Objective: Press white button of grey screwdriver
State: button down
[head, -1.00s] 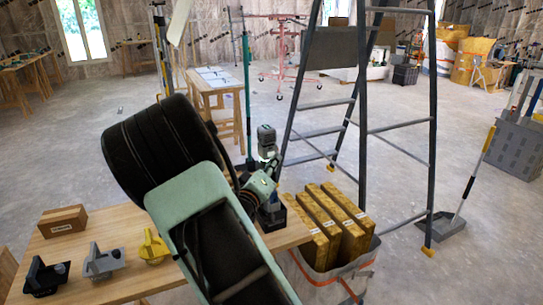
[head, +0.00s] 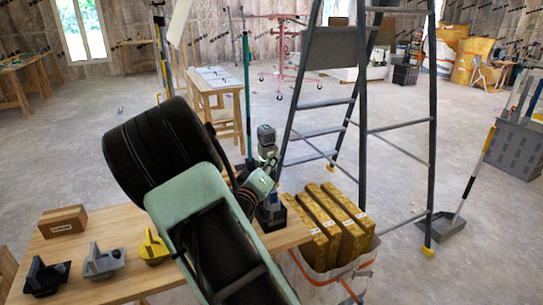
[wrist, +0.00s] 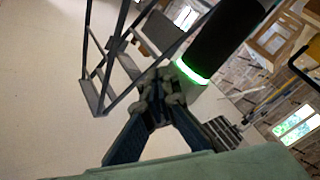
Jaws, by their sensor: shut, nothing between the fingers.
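Several handheld tools lie on the wooden table (head: 130,225) in the head view. The grey one, which I take as the grey screwdriver (head: 103,263), lies near the front left. It sits between a black tool (head: 45,276) and a yellow tool (head: 153,248). I cannot make out its white button at this size. My gripper (wrist: 156,98) is shut and empty in the wrist view. In the head view the end of my arm is partly hidden by its nearer links, around the table's right end, well apart from the grey tool. The grey tool does not show in the wrist view.
A brown brick-like box (head: 62,221) lies behind the tools. A ladder (head: 432,130) stands right of the table. A bag (head: 350,270) holding yellow-brown panels (head: 345,222) sits at the table's right. A dustpan (head: 445,225) stands on the floor. Open floor lies beyond.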

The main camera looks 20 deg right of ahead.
jog(key=shift+w, duration=0.1)
dwell(0.4)
jog(key=shift+s, duration=0.55)
jog(key=s, duration=0.6)
jog(key=shift+p, duration=0.35)
jog(key=shift+d+r, duration=0.1)
